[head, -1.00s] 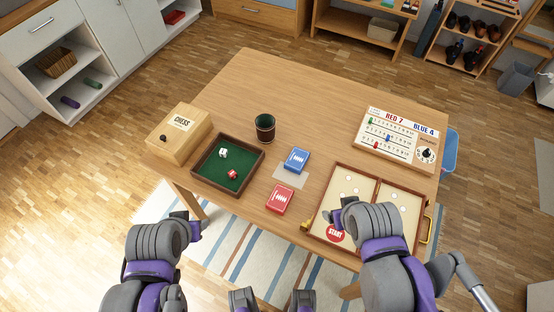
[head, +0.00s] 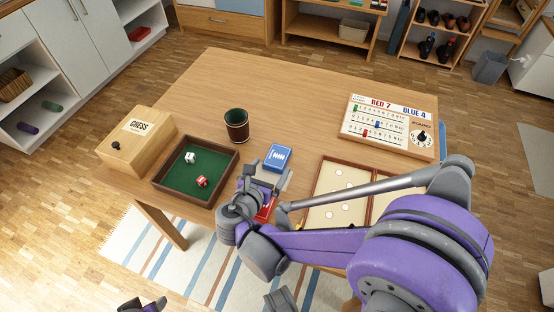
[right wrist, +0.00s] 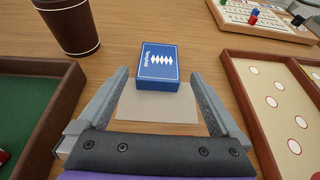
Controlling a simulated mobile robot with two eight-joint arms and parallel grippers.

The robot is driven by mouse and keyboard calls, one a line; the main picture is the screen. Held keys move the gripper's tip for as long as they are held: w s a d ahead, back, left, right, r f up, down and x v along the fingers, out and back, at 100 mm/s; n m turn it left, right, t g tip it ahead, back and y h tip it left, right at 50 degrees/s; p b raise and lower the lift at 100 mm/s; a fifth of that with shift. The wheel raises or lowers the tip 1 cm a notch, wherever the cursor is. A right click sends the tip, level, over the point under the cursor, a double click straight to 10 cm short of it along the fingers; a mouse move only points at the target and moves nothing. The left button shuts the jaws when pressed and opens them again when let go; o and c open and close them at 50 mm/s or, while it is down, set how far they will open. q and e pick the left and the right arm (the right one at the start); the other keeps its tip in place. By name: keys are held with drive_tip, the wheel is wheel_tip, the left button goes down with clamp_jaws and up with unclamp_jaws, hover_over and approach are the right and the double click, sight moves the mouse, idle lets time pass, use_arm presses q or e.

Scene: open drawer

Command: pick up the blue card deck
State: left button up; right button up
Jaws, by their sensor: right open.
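The blue card deck (head: 278,157) lies flat on the table in the head view, just beyond my right gripper (head: 268,176). In the right wrist view the deck (right wrist: 159,68) lies ahead, its near part at the level of the fingertips. My right gripper (right wrist: 160,78) is open and empty, with one finger on each side of the deck's line and gaps to both. A pale flat mat (right wrist: 157,107) shows between the fingers, at the deck's near edge. My left gripper cannot be made out; only a bit of that arm shows at the bottom left.
A red card deck (head: 265,209) is partly hidden by my right gripper. A green-lined dice tray (head: 187,194) and a dark cup (head: 236,126) stand to the left. A wooden board game (head: 325,207) lies to the right, partly behind my arm. A scoreboard (head: 390,124) stands at the back right.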

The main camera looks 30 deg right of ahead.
sight(277, 156)
drive_tip(key=b+x, duration=0.1)
drive_tip(key=x, duration=0.6)
drive_tip(key=shift+w+r, duration=0.1)
drive_tip(key=shift+r, duration=0.05)
drive_tip(key=c, duration=1.3)
